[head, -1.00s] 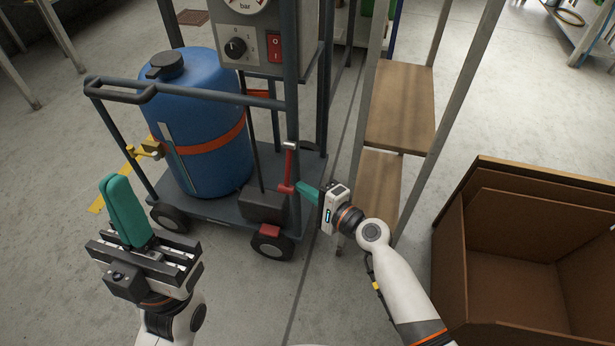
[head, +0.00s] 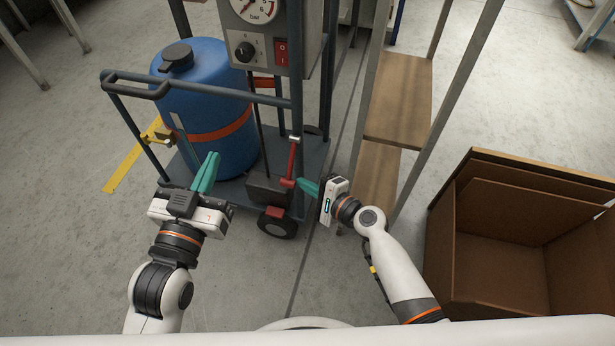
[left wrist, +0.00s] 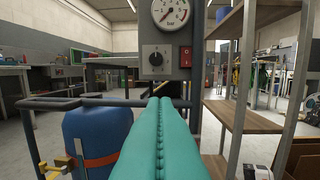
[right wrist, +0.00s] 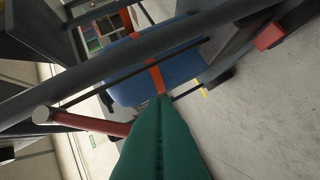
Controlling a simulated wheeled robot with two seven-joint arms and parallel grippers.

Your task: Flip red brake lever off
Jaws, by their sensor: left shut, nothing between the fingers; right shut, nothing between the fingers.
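The red brake lever (head: 292,163) stands upright beside the cart's right post, with a pale tip at its top. It also shows in the right wrist view (right wrist: 95,122), at the left. My right gripper (head: 303,186) is shut and empty, its teal fingertips close to the lever's lower end; whether they touch it I cannot tell. My left gripper (head: 212,160) is shut and empty, its teal fingers pointing up in front of the cart. In the left wrist view its fingers (left wrist: 160,130) cover the lower middle.
The cart carries a blue tank (head: 205,95) and a control box (head: 270,45) with a gauge, knob and red switch. A wooden shelf (head: 395,100) stands right of the cart. An open cardboard box (head: 510,235) sits on the floor at the right.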

